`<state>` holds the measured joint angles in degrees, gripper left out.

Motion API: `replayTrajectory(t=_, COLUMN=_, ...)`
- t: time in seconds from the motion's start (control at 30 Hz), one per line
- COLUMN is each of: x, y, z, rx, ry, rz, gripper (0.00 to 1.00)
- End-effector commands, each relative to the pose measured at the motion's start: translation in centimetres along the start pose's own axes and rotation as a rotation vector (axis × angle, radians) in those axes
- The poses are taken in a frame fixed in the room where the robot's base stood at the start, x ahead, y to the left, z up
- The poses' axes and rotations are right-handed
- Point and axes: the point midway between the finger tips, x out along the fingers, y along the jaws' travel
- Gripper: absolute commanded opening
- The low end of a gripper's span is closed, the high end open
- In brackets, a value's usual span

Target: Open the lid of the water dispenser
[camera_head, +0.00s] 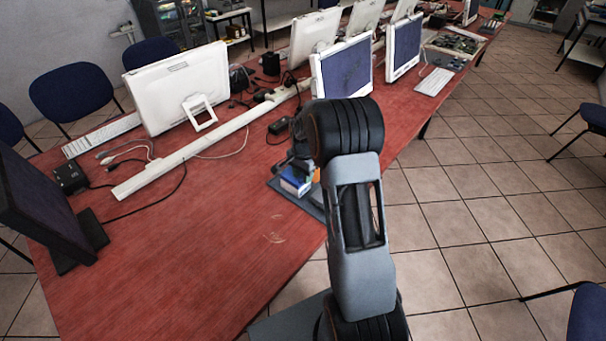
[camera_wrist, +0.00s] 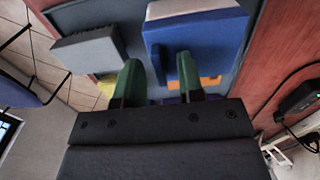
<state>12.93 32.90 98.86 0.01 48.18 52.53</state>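A blue box-like thing with a white top (camera_head: 294,182) sits on a dark grey board (camera_head: 290,199) at the table's right edge. It also shows in the wrist view (camera_wrist: 212,48), where its blue left side lies beyond and between my fingers. I cannot tell whether it is the water dispenser, and no lid is clearly visible. My gripper (camera_wrist: 157,68) has two green fingers set apart, with the right one overlapping the blue thing in the picture. I see nothing clamped between them. In the head view my arm hides most of the gripper.
A grey block (camera_wrist: 90,52) lies left of the blue thing in the wrist view. The red table (camera_head: 190,255) holds white monitors (camera_head: 180,88), a white cable duct (camera_head: 185,155), loose cables and a black adapter (camera_head: 279,126). The table's near middle is clear. Blue chairs (camera_head: 76,93) stand behind.

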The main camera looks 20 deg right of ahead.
Motion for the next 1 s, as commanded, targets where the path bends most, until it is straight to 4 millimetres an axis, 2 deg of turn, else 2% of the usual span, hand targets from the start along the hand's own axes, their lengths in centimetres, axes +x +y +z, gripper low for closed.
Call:
replayTrajectory(t=0.1, x=0.00, y=0.01, z=0.01, rx=0.000, ry=0.000, rz=0.000, gripper=0.34)
replayTrajectory(t=0.47, x=-0.02, y=0.01, z=0.01, rx=0.000, ry=0.000, rz=0.000, gripper=0.00)
replayTrajectory(t=1.0, x=-0.27, y=-0.38, z=0.44, rx=-0.011, ry=-0.001, rz=0.016, gripper=0.00)
